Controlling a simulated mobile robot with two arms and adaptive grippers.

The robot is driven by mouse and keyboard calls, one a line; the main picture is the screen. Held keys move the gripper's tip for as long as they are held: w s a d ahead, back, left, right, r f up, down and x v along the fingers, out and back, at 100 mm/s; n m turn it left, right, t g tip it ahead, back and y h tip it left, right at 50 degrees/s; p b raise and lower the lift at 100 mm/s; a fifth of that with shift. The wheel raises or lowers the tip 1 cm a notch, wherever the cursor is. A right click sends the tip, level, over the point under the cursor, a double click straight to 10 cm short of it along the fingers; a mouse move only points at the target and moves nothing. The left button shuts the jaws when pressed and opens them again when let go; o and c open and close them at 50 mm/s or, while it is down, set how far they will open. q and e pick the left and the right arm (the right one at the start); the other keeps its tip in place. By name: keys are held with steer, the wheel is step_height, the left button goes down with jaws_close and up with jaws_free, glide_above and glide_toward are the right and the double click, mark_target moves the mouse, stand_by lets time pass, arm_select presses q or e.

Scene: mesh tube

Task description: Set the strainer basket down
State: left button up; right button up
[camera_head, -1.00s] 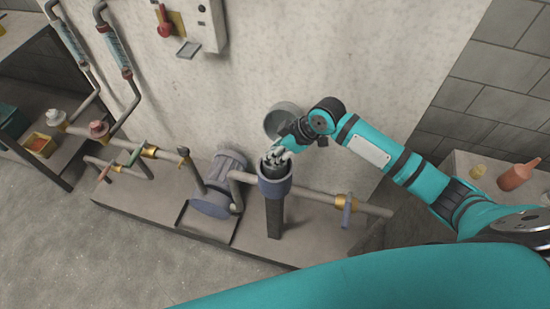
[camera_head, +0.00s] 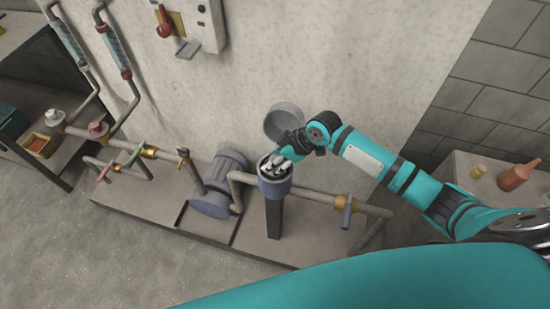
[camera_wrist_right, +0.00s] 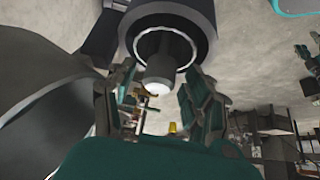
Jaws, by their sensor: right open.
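The strainer housing is a blue-grey cup (camera_head: 275,187) on a dark post, in the middle of the head view. My right gripper (camera_head: 279,163) is at its open mouth, with the arm coming in from the right. In the right wrist view the fingers (camera_wrist_right: 160,98) are apart, one on each side of a grey stub with a bright tip (camera_wrist_right: 158,78). The stub stands before the dark housing ring (camera_wrist_right: 170,30). It may be part of the strainer basket; the basket cannot be made out clearly, and the fingers cover much of the mouth. My left gripper is not in view.
An open grey round lid (camera_head: 284,121) stands just behind the housing. A blue-grey pump (camera_head: 217,184) and pipes flank it on the low plinth (camera_head: 160,212). A valve handle (camera_head: 347,211) is at right. Bare plinth lies around the post.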

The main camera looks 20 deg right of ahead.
steer(key=shift+r, duration=0.2)
steer(key=v, duration=1.2)
stand_by(0.8)
